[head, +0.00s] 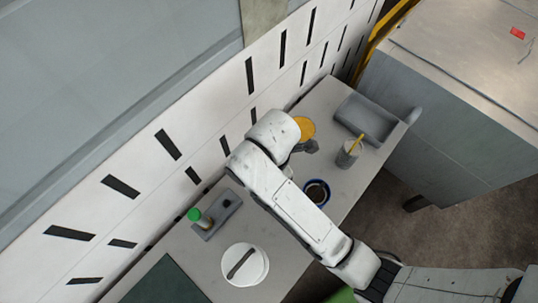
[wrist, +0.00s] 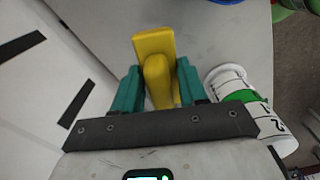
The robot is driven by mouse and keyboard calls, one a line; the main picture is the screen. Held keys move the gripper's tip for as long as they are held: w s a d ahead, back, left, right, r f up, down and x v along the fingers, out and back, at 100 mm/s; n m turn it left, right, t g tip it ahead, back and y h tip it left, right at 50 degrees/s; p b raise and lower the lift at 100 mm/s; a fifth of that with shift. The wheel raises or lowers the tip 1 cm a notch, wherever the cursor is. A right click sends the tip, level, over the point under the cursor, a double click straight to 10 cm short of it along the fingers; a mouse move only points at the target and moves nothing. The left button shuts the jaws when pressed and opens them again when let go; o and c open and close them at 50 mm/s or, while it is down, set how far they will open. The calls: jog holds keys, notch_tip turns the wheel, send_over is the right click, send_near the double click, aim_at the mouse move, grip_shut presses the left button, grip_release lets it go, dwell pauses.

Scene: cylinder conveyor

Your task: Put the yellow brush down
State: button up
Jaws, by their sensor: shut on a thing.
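In the wrist view the yellow brush (wrist: 153,50) stands between the two teal fingers of my gripper (wrist: 158,82), which is shut on it. Its upper end is a flat yellow block and a rounded yellow part runs down between the fingers. Its lower part is hidden by the dark gripper bar. The grey table (wrist: 228,38) shows behind the brush; I cannot tell whether the brush touches it. In the head view my arm reaches over the table (head: 212,262), and the gripper and brush cannot be made out clearly.
A white, green-banded container (wrist: 247,105) is close right of my gripper. The table holds a grey tray (head: 361,122), a grey cup (head: 346,158) with a yellow stick, a blue-rimmed bowl (head: 326,196), a white round dish (head: 256,277) and a grey holder (head: 226,211). A slotted wall (head: 140,165) stands behind.

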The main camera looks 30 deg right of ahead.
jog(key=w+d+f+n+b, duration=0.1)
jog(key=w+f, duration=0.1)
jog(key=w, duration=0.1)
jog(key=w+d+f+n+b, duration=0.1)
jog(key=w+d+f, duration=0.1)
jog(key=w+f, duration=0.1)
jog(key=w+d+f+n+b, duration=0.1)
jog(key=w+d+f+n, duration=0.1)
jog(key=w, duration=0.1)
jog(key=shift+w+d+f, duration=0.1)
jog(key=shift+d+f, duration=0.15)
jog(key=shift+f, duration=0.15)
jog(key=shift+w+d+f, duration=0.2)
jog(key=shift+w+f, duration=0.35)
jog(key=shift+f, duration=1.65)
jog(key=o, duration=0.9)
jog(key=shift+s+f, duration=0.1)
jog(key=shift+o, duration=0.2)
